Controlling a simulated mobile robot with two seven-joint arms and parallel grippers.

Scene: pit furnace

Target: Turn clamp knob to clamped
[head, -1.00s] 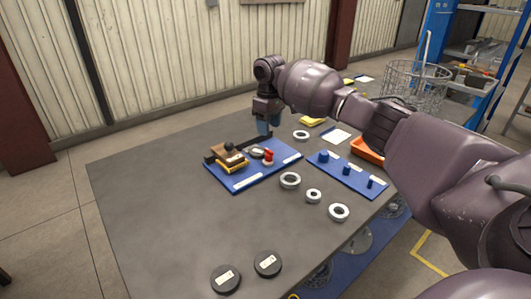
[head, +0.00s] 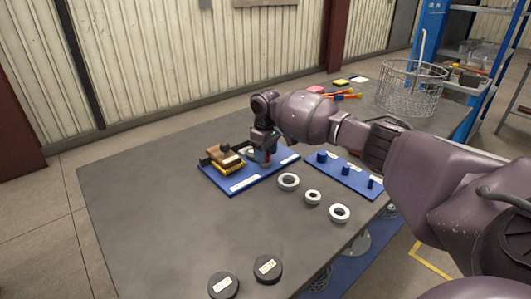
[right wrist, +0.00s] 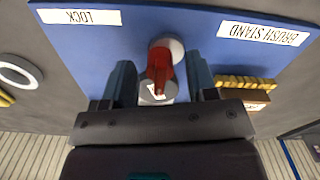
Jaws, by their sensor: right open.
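The clamp knob is a red lever on a round grey base, mounted on a blue board (head: 240,183). In the right wrist view the red knob (right wrist: 158,66) stands between the two blue-grey fingers of my right gripper (right wrist: 160,84). The gripper is open, with a visible gap on each side of the knob. In the head view my right gripper (head: 264,158) is low over the board and hides most of the knob. My left gripper is not in view.
A brown block with a dark knob (head: 225,158) sits on the board's left part, near a BRUSH STAND label (right wrist: 263,33). A second blue board with pegs (head: 345,172) and several pale rings (head: 289,181) lie to the right. Two black discs (head: 268,268) lie at the front.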

